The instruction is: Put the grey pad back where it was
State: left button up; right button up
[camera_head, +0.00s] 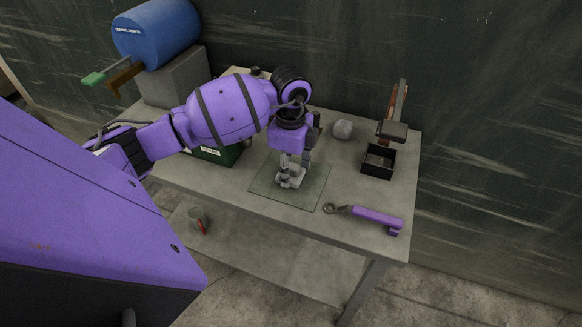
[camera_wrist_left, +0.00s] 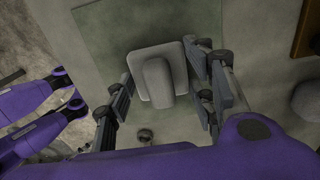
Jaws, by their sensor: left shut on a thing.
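The grey pad (camera_head: 291,181) is a small light-grey plate with a raised rounded grip on top. It is at the greenish square mat (camera_head: 313,194), near the middle of the table; I cannot tell whether it touches the mat. My left gripper (camera_head: 293,166) points down from above and is shut on the pad's grip. In the left wrist view the pad (camera_wrist_left: 157,70) sits between the fingers of my left gripper (camera_wrist_left: 162,90), over the mat (camera_wrist_left: 112,35). The fingers hide part of the pad in the head view.
On the table (camera_head: 340,228), a purple-handled tool (camera_head: 374,215) lies at the front right. A black open box (camera_head: 378,161), a grey lump (camera_head: 343,129) and a brush-like tool (camera_head: 394,128) stand behind it. A green box (camera_head: 218,154) is left of the mat. A blue drum (camera_head: 157,32) stands back left.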

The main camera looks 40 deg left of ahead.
aim_at(291, 165)
pick_arm(q)
jog(key=shift+f, duration=0.15)
jog(key=o, duration=1.1)
notch_tip(291, 165, up, 12)
jog(key=shift+r, duration=0.25)
